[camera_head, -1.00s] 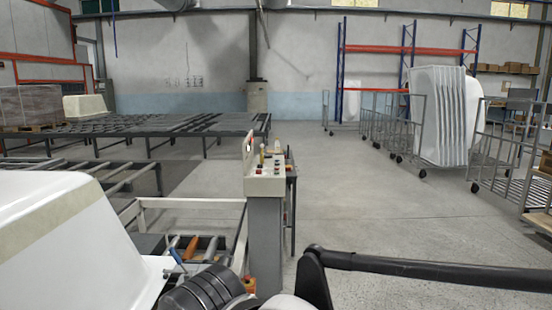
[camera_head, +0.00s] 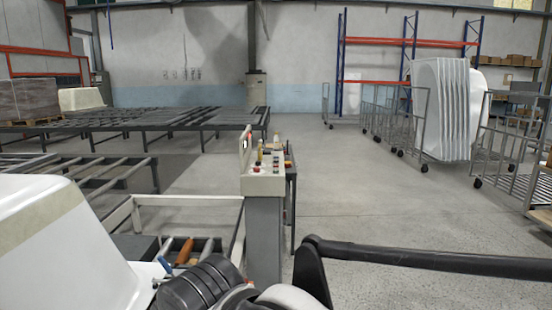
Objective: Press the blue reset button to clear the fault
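A control box (camera_head: 262,187) stands on a grey pedestal (camera_head: 264,235) near the middle of the view. Its sloped top carries several small buttons and knobs, with a red one (camera_head: 256,169) towards the front. A small upright panel with a red-orange spot (camera_head: 245,141) rises at its left back edge. I cannot make out a blue button at this size. Black ribbed and white parts of my arm show at the bottom, in front of the pedestal's foot. My gripper's fingers are not visible.
Grey conveyor tables (camera_head: 180,122) stand behind. Stacked white shells (camera_head: 440,110) and wire carts (camera_head: 505,160) stand right.

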